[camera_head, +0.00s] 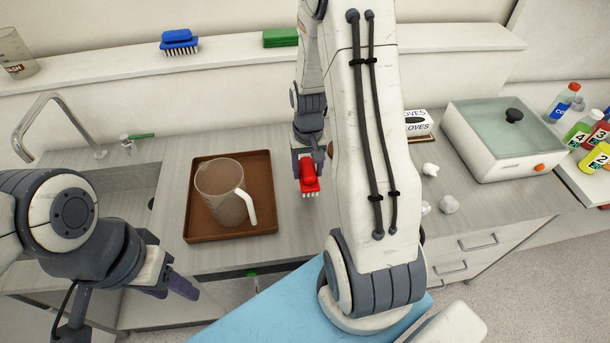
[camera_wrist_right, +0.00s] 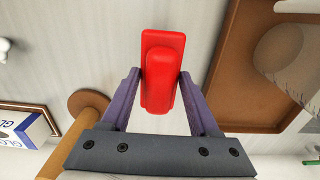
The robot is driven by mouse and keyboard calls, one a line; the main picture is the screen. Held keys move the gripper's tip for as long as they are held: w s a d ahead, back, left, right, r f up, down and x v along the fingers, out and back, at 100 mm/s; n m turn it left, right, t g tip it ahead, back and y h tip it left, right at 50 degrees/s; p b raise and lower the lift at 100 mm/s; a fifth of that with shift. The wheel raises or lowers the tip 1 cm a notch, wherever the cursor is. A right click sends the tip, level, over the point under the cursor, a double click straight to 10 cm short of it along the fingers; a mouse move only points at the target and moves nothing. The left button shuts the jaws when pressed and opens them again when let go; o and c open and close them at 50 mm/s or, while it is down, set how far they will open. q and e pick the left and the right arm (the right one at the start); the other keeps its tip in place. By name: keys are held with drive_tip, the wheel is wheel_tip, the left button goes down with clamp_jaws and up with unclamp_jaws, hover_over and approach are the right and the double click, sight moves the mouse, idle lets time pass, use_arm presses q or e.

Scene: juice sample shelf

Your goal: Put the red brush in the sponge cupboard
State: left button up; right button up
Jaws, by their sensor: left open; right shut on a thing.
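The red brush (camera_head: 309,178) is held above the counter, just right of the brown tray. In the right wrist view the red brush (camera_wrist_right: 160,85) sits between the two purple fingers of my right gripper (camera_wrist_right: 162,90), which is shut on it. In the head view my right gripper (camera_head: 308,160) is partly hidden by my own arm. My left gripper (camera_head: 172,287) is open and empty at the lower left, in front of the sink and counter edge. No cupboard labelled for sponges can be made out; my arm hides part of the counter and its front.
A brown tray (camera_head: 262,228) holds a clear jug (camera_head: 222,192). A blue brush (camera_head: 180,42) and a green sponge (camera_head: 280,38) lie on the shelf (camera_head: 120,68). A glove box (camera_head: 418,124), crumpled white pieces (camera_head: 449,204) and a white bath (camera_head: 500,150) stand right.

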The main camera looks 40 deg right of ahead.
drive_tip(key=shift+w+a+f, duration=0.15)
drive_tip(key=shift+w, duration=0.05)
drive_tip(key=shift+f+p, duration=0.55)
drive_tip(key=shift+f, duration=1.45)
drive_tip(key=shift+f, duration=0.1)
drive_tip(key=shift+f, duration=0.15)
drive_tip(key=o, duration=1.4)
drive_tip(key=shift+o, duration=0.2)
